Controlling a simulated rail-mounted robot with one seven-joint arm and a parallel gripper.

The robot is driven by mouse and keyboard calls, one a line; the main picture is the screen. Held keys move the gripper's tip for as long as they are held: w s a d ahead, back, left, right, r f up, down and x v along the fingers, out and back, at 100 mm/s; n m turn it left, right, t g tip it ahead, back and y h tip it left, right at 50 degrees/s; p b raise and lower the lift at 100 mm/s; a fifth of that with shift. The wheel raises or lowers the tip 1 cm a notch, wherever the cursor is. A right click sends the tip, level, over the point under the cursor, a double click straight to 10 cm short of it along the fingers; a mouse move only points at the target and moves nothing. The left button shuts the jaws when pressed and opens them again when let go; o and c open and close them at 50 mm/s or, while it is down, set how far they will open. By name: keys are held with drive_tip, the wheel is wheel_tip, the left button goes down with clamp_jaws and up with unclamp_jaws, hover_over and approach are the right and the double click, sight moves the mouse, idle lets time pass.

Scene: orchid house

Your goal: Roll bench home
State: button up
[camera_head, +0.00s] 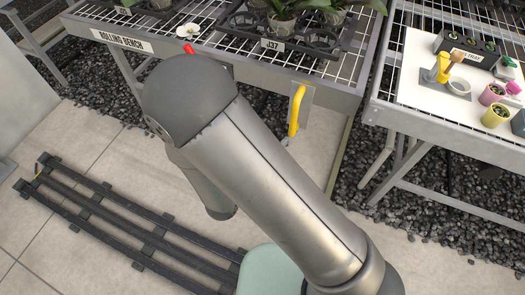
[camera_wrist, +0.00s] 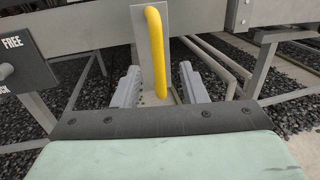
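The rolling bench, with a "ROLLING BENCH" label on its front edge (camera_head: 122,41), has a wire-mesh top. On its front right, a yellow handle (camera_head: 297,110) stands on a pale plate (camera_head: 306,96). In the wrist view the yellow handle (camera_wrist: 157,55) rises upright in front of me. My gripper (camera_wrist: 159,90) is open, its grey fingers apart to the left and right of the handle's lower end; contact cannot be told. A dark "FREE" plate (camera_wrist: 20,63) with a knob is at left.
Potted plants in a tray labelled "J17" (camera_head: 272,44) and a white flower (camera_head: 187,30) are on the bench. A second bench (camera_head: 405,118) with pots stands at right across a gap. A dark slatted rack (camera_head: 125,222) lies on the tiles (camera_head: 85,130). Gravel lies beneath the benches.

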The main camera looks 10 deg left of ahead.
drive_tip(key=shift+v, duration=2.35)
drive_tip(key=s+d+r+m+g+h+p, duration=0.2)
drive_tip(key=d+r+m+g+p, duration=0.3)
drive_tip(key=d+r+m+g, duration=0.4)
drive_tip(key=s+d+r+m+g+h+p, duration=0.1)
drive_tip(key=s+d+r+m+g+p, duration=0.2)
drive_tip(key=d+r+m+g+p, duration=0.45)
drive_tip(key=s+d+r+m+y+p, duration=0.3)
drive_tip(key=r+m+y+p, duration=0.2)
drive_tip(key=r+m+y, duration=0.6)
drive_tip(key=m+t, duration=0.1)
drive_tip(key=m, duration=0.1)
drive_tip(key=shift+m, duration=0.35)
drive_tip(key=shift+r, duration=0.15)
